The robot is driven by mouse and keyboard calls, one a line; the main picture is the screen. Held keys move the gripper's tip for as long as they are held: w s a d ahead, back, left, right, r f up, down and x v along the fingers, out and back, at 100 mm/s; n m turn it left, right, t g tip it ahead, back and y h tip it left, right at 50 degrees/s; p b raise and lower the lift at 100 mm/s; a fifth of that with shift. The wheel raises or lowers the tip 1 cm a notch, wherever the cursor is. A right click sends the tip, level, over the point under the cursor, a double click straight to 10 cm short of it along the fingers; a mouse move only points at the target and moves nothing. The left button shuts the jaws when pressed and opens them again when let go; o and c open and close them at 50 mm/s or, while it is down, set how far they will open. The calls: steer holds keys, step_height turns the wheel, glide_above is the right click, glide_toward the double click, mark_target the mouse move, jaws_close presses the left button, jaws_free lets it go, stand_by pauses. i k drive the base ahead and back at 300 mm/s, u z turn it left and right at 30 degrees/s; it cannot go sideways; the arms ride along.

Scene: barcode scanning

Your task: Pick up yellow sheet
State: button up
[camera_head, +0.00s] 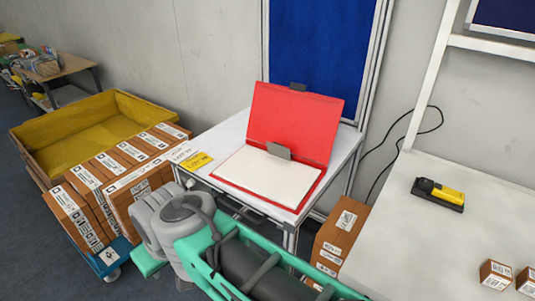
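A small yellow sheet (200,161) with dark print lies at the left corner of the white table (227,136), with a white printed label (182,152) beside it. An open red folder (296,119) stands on the same table, with white paper (268,177) on its lower half and a grey clip at the fold. My grey arm links and green body parts fill the lower middle of the view, in front of the table. I cannot make out my gripper's fingers, and nothing is seen touching the yellow sheet.
Brown barcoded cartons (127,178) and a yellow-lined crate (91,122) stand left of the table. A carton (341,232) stands on its right. A white workbench (413,249) holds a yellow-black scanner (439,194) and small boxes (495,274). A black cable hangs by the wall.

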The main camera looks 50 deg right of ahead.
mark_target(198, 160)
steer(key=u, duration=0.3)
steer(key=i, duration=1.45)
steer(key=z, duration=2.45)
steer(key=i, duration=0.5)
steer(key=z, duration=0.2)
